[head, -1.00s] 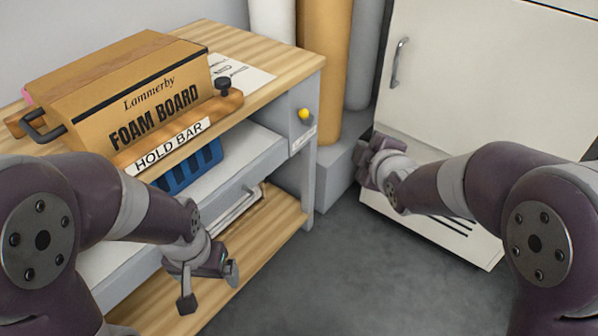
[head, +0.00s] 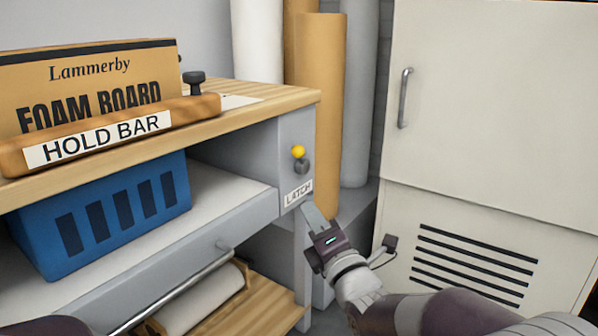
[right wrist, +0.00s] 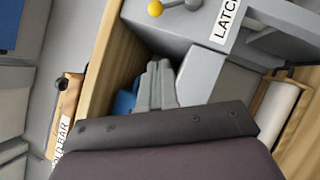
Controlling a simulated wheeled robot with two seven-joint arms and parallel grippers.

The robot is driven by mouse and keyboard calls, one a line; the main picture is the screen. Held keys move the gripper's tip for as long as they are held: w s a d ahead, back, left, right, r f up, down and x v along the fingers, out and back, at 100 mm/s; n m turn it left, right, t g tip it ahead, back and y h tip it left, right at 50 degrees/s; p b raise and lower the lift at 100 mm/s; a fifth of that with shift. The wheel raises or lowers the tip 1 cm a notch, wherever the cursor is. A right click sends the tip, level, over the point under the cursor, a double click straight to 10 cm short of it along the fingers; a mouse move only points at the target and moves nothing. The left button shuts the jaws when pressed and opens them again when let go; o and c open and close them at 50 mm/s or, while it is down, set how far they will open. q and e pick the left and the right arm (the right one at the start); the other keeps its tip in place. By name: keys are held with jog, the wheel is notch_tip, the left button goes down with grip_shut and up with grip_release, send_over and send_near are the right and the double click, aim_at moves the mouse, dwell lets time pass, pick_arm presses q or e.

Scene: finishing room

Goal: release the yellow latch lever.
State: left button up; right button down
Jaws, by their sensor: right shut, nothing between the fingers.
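The yellow latch lever (head: 298,152) has a yellow ball knob beside a grey round pivot, on the grey end panel of the bench. A white LATCH label (head: 298,194) is below it. My right gripper (head: 309,212) is shut and empty, just below the label and under the lever, apart from the knob. Its fingers (right wrist: 157,82) also show in the right wrist view. My left gripper is out of view.
A wooden hold bar (head: 110,134) lies across the benchtop before a foam board box (head: 90,75). A blue bin (head: 100,215) sits on the shelf below. Tall rolls (head: 318,110) stand behind the bench. A white cabinet (head: 490,110) stands at the right.

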aim_at(301, 159)
jog(key=d+r+p+x, duration=0.1)
jog(key=d+p+x, duration=0.1)
jog(key=p+x, duration=0.5)
jog(key=shift+d+p+x, duration=0.35)
jog(key=shift+p+x, duration=0.05)
jog(key=shift+x, duration=2.6)
jog(key=shift+w, duration=0.2)
